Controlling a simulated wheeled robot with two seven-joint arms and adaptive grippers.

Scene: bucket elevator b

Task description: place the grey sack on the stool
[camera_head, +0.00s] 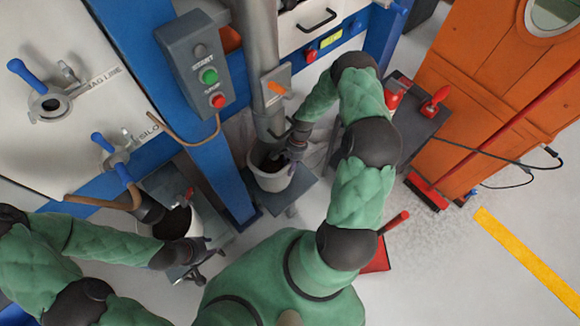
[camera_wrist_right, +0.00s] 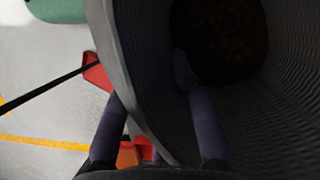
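A pale grey open-topped container (camera_head: 270,182), which looks like the grey sack, stands upright under the vertical metal pipe on a small grey stand (camera_head: 302,188), possibly the stool. My right gripper (camera_head: 294,150) is at its right rim. In the right wrist view my right gripper (camera_wrist_right: 158,110) straddles the sack's wall (camera_wrist_right: 150,75), one finger outside and one inside; the fingers are apart, and contact is not clear. Dark contents show inside. My left gripper (camera_head: 196,262) is at the front of a second pale container (camera_head: 194,225); its fingers are too small to read.
A control box (camera_head: 200,65) with green and red buttons hangs left of the pipe (camera_head: 255,40). A grey table (camera_head: 420,125) with red tools stands right of my right arm. An orange cabinet (camera_head: 480,90) is at right.

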